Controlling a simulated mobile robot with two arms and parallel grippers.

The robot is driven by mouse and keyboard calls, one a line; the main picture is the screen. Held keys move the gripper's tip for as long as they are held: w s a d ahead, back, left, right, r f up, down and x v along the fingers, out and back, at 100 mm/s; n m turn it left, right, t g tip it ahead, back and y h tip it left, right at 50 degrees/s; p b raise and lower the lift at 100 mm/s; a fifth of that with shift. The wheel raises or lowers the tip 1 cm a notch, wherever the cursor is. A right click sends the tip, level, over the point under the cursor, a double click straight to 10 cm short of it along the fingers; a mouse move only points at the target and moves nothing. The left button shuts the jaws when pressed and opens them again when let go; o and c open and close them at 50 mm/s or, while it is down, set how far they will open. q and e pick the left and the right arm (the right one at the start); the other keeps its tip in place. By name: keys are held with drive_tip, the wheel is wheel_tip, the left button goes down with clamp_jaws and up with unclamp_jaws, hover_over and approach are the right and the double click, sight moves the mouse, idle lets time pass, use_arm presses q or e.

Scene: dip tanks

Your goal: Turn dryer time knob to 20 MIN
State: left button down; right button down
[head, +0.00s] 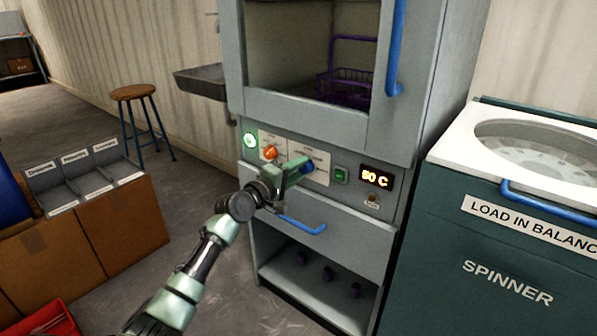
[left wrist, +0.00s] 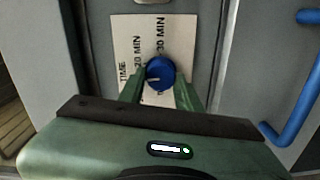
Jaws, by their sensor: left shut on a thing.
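The dryer time knob (left wrist: 160,72) is a round blue knob in front of a white label plate (left wrist: 124,36). The plate reads TIME, 20 MIN and 30 MIN, with other marks hidden. A pale line on the knob points toward the left of the left wrist view, below the 20 MIN lettering. My left gripper (left wrist: 160,88) is shut on the knob, one green finger on each side. In the head view my left gripper (head: 297,169) reaches the dryer panel, and part of the blue knob (head: 307,163) shows by its fingers. My right gripper is not in view.
An orange knob (head: 270,153) sits left of the time knob. A green button (head: 341,174) and lit temperature display (head: 376,178) are right of it. Blue handles (head: 303,226) stick out below and above. The spinner (head: 510,240) stands at right.

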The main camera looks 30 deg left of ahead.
use_arm(q)
drive_tip(key=m, duration=0.3)
drive_tip(key=shift+f+m, duration=0.1)
drive_tip(key=shift+m, duration=0.2)
drive_tip(key=shift+d+m, duration=0.1)
drive_tip(key=shift+m, duration=1.4)
drive_tip(key=c, duration=1)
unclamp_jaws()
drive_tip(key=shift+c, duration=0.2)
drive_tip(key=shift+o, duration=0.4)
drive_tip(key=s+p, duration=0.1)
drive_tip(key=s, duration=0.7)
drive_tip(key=shift+a+r+p, duration=0.2)
drive_tip(key=shift+a+p, duration=0.05)
drive_tip(key=shift+p, duration=0.15)
